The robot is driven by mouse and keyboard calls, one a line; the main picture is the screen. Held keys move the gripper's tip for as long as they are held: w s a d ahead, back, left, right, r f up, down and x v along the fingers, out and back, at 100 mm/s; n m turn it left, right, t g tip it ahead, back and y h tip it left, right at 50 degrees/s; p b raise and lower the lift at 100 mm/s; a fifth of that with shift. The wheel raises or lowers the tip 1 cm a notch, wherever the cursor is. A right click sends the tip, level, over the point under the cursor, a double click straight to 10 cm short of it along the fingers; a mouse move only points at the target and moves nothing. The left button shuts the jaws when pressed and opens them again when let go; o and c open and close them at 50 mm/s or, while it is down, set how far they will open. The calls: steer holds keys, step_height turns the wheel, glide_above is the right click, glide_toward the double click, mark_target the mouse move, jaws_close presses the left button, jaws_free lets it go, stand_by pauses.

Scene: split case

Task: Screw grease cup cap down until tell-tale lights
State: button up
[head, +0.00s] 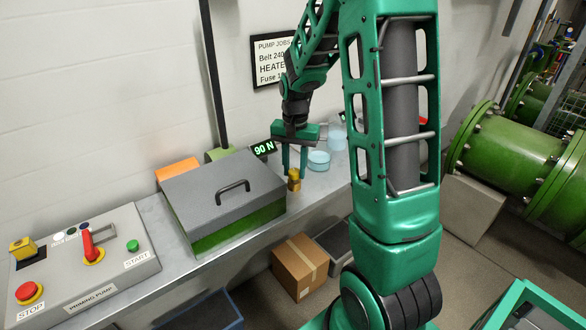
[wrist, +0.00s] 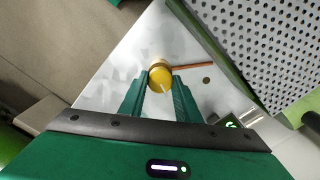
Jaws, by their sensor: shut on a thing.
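The brass-yellow grease cup cap (head: 294,173) sits on top of the small grease cup on the metal bench, right of the grey-lidded case. In the wrist view the round yellow cap (wrist: 161,77) lies between my fingertips. My gripper (head: 294,168) points down from above and is shut on the cap; its green fingers (wrist: 160,88) stand on either side. A pale line shows on the cap's face in the wrist view. The cup under it is partly hidden by the cap. I cannot make out a lit tell-tale.
The grey-lidded green case (head: 222,194) stands just left of the cup. A display reading 90 N (head: 263,149) is behind it. A pale blue round container (head: 318,160) is close on the right. The pump panel (head: 82,262) is far left. A cardboard box (head: 300,266) lies below the bench.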

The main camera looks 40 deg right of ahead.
mark_target(294, 170)
steer(key=shift+w+m, duration=0.15)
steer(key=shift+m, duration=0.25)
steer(key=o, duration=1)
steer(key=shift+o, duration=0.2)
step_height(294, 170, up, 11)
steer(key=shift+f, duration=0.1)
